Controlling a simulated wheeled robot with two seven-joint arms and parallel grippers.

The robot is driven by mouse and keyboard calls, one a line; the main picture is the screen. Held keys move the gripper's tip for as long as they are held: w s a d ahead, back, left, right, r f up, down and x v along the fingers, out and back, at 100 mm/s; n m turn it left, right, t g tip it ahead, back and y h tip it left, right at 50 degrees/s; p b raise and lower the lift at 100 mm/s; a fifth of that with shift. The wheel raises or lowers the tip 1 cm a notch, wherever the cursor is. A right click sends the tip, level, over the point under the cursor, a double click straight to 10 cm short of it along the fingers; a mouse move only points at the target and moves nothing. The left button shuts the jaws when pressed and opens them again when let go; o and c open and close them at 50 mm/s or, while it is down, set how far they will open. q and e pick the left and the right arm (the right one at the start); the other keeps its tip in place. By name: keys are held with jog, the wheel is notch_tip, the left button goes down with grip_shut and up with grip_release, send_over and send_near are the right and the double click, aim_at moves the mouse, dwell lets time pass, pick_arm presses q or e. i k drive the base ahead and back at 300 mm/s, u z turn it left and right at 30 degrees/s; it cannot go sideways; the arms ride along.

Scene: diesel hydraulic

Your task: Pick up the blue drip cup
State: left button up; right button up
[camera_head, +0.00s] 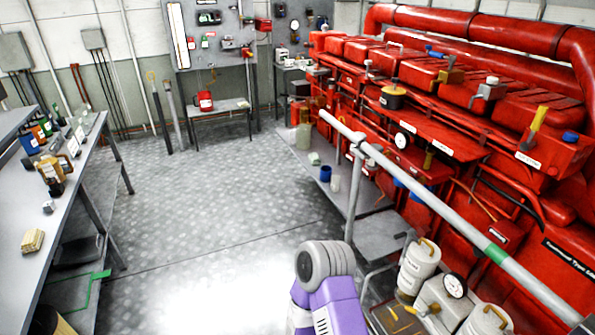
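A small blue cup (325,173) stands upright on the grey platform (345,195) beside the red engine, behind the handrail from where I look. No gripper shows in the head view. A purple and grey link of my own arm rises at the bottom centre, well short of the blue cup. Whether either gripper is open or shut is hidden.
A grey handrail (450,215) runs along the large red engine (440,110). Pale jugs (420,265) and a gauge (455,286) stand at the lower right. A cluttered workbench (60,200) lines the left. The metal floor (200,210) between is clear.

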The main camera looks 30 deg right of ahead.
aim_at(326, 174)
jog(key=u, duration=0.2)
jog(key=i, duration=2)
jog(key=z, duration=1.05)
jog(key=i, duration=1.15)
jog(key=z, duration=1.35)
jog(key=i, duration=0.65)
